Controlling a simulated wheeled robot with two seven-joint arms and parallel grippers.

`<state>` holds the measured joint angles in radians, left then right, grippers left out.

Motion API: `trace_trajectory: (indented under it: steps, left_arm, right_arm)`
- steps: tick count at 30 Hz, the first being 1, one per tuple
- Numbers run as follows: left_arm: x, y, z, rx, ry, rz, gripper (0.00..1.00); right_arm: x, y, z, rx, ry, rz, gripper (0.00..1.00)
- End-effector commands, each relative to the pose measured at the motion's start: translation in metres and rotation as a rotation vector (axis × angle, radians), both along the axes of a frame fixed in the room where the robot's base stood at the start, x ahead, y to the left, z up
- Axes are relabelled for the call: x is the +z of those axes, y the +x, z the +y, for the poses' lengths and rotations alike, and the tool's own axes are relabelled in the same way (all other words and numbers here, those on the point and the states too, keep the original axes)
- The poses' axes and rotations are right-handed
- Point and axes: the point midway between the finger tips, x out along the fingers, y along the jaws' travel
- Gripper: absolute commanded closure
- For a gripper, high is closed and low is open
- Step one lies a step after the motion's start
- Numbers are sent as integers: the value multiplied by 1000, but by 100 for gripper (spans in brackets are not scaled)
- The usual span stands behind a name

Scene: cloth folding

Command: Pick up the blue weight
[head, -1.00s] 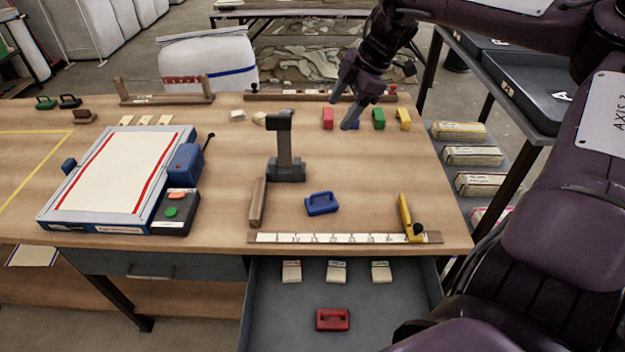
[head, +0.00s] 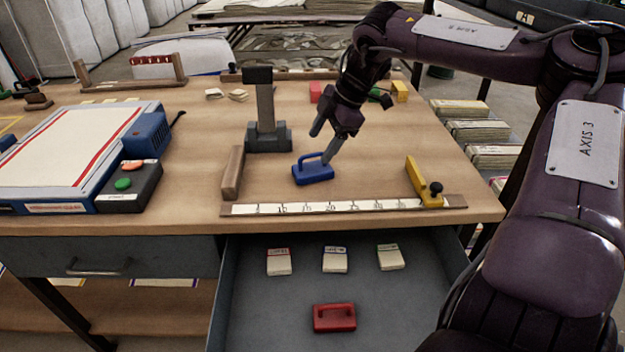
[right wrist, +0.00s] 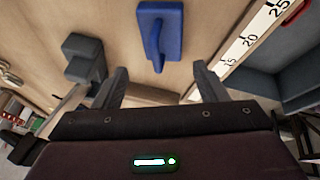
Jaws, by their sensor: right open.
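The blue weight (head: 313,173) is a flat block with a loop handle. It lies on the wooden table between the dark metal stand and the ruler strip. My right gripper (head: 324,146) is open, with its fingers pointing down beside and above the weight. One fingertip appears close to the handle's right end; I cannot tell whether it touches. In the right wrist view the blue weight (right wrist: 160,35) lies beyond the open fingers, and nothing is between them. My left gripper is out of view.
A dark stand (head: 267,135) and a wooden block (head: 232,172) are left of the weight. A ruler strip (head: 330,208) with a yellow stop (head: 422,180) runs along the front edge. The open drawer (head: 270,315) below holds a red weight (head: 334,317).

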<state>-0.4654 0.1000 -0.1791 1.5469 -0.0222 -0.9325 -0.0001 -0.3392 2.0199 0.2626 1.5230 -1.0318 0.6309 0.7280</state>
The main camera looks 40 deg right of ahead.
Motion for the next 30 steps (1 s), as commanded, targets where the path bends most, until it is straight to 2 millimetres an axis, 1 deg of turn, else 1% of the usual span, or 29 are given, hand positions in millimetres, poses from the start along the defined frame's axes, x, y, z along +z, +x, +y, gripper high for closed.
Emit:
trace_trajectory:
  steps: [1,8,12,15,18,25,30]
  left_arm:
    - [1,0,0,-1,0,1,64]
    - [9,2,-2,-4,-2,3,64]
    - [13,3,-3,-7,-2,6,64]
    - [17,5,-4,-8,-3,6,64]
    - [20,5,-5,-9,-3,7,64]
    - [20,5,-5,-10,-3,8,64]
    - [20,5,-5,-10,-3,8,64]
  right_arm:
    - [-7,1,2,1,0,2,34]
    - [-31,8,9,1,1,5,34]
    - [-52,12,15,1,1,5,34]
    - [-62,17,18,0,0,3,34]
    - [-67,19,20,1,1,2,34]
    - [-67,20,20,0,0,1,34]
    - [-67,20,20,0,0,1,56]
